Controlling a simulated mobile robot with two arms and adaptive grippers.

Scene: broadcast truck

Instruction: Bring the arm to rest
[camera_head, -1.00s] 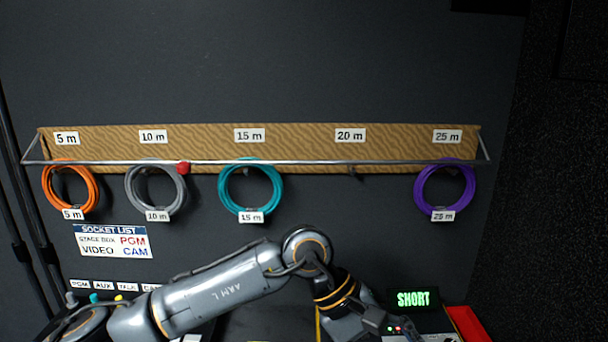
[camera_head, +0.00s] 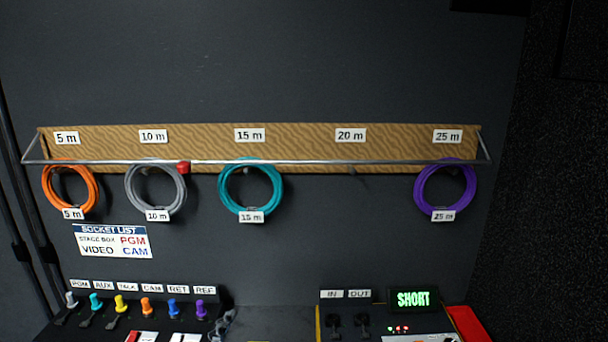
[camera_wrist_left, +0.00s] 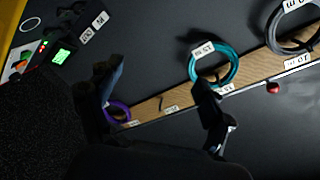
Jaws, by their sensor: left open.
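My left gripper (camera_wrist_left: 165,102) shows in the left wrist view, its two dark fingers spread apart with nothing between them. Beyond the fingers are the wall and the cable rack, tilted in that view. The left arm's large links are out of the head view; only a small grey piece shows at its bottom edge, and I cannot tell for sure what it is. My right gripper is in neither view.
A wooden rack board (camera_head: 300,146) with a metal rail holds orange (camera_head: 92,190), grey (camera_head: 130,190), teal (camera_head: 222,190) and purple (camera_head: 419,190) coils; the 20 m place is bare. Below are a row of coloured plugs (camera_head: 146,307) and a tester display reading SHORT (camera_head: 413,299).

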